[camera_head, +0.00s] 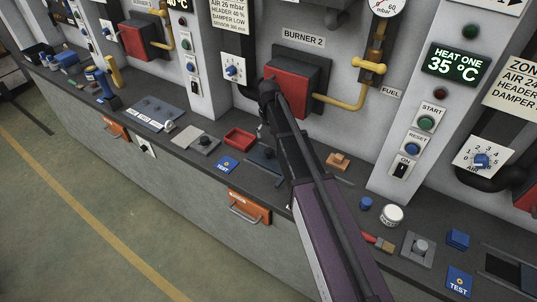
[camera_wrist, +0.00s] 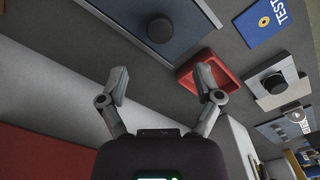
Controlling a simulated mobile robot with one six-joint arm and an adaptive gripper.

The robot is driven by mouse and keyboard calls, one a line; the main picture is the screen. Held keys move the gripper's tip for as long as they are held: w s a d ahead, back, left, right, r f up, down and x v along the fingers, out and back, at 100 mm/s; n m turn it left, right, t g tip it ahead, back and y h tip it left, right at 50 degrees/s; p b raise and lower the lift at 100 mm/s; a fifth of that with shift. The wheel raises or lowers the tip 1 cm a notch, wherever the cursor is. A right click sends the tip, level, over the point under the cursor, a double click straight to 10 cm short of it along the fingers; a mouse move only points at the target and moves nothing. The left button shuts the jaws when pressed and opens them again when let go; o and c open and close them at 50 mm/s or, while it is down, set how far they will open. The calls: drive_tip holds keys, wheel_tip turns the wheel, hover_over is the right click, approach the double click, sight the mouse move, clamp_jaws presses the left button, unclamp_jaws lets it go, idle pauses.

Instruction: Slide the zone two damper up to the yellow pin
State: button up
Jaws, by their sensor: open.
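A dark slide plate with a round black knob (camera_wrist: 160,28) lies on the bench in the wrist view; it looks like the damper, but I see no zone two label on it. In the head view part of this dark plate (camera_head: 262,158) shows beside my arm, which hides the rest. I cannot make out a yellow pin in either view. My gripper (camera_wrist: 160,78) is open and empty, its fingers apart below the knob in the wrist view and not touching it. In the head view it is above the bench before the burner 2 panel, its fingers mostly hidden.
A red tray (camera_wrist: 208,70) lies beside the plate, with a grey block with a black knob (camera_wrist: 268,84) and a blue TEST card (camera_wrist: 268,18) near it. A yellow fuel pipe (camera_head: 345,103) and red burner box (camera_head: 292,84) stand behind. An orange block (camera_head: 338,160) lies right of my arm.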

sight(269, 150)
drive_tip(key=shift+f+b, duration=4.25)
drive_tip(key=shift+f, duration=0.3)
